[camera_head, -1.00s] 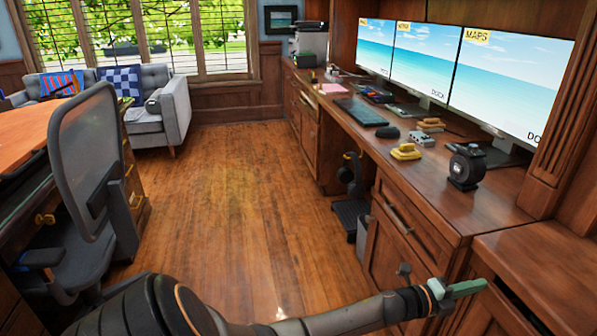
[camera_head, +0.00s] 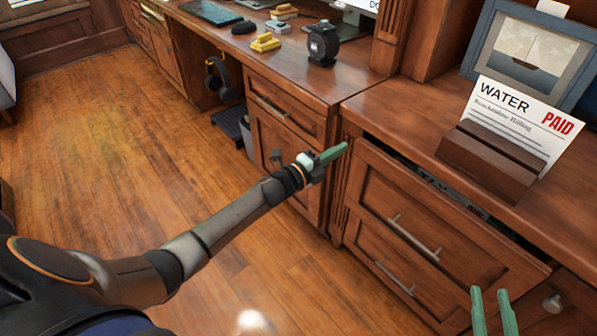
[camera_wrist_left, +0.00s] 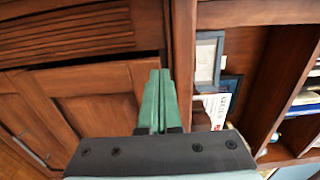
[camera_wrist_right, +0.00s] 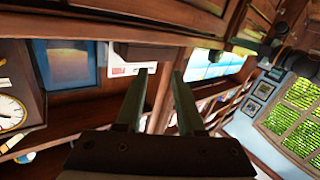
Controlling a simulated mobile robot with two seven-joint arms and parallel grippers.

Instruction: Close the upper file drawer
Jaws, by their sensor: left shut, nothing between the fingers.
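The upper file drawer (camera_head: 375,187) is a wood panel front at the right of the head view. It stands partly open, with a dark gap along its top edge and file contents (camera_head: 440,187) showing inside. Its metal bar handle (camera_head: 412,240) is on the front. My left gripper (camera_head: 335,155) is shut and empty, its green fingers near the drawer's upper left corner; I cannot tell whether they touch it. Its closed fingers also show in the left wrist view (camera_wrist_left: 158,100). My right gripper (camera_head: 492,305) is open and empty, in front of the drawer's lower right.
A lower drawer handle (camera_head: 393,278) is just below. The wood counter (camera_head: 400,110) above holds a letter holder (camera_head: 490,160) with a water bill (camera_head: 525,118), a picture frame (camera_head: 535,45) and a black device (camera_head: 322,44). The wood floor (camera_head: 110,150) at left is clear.

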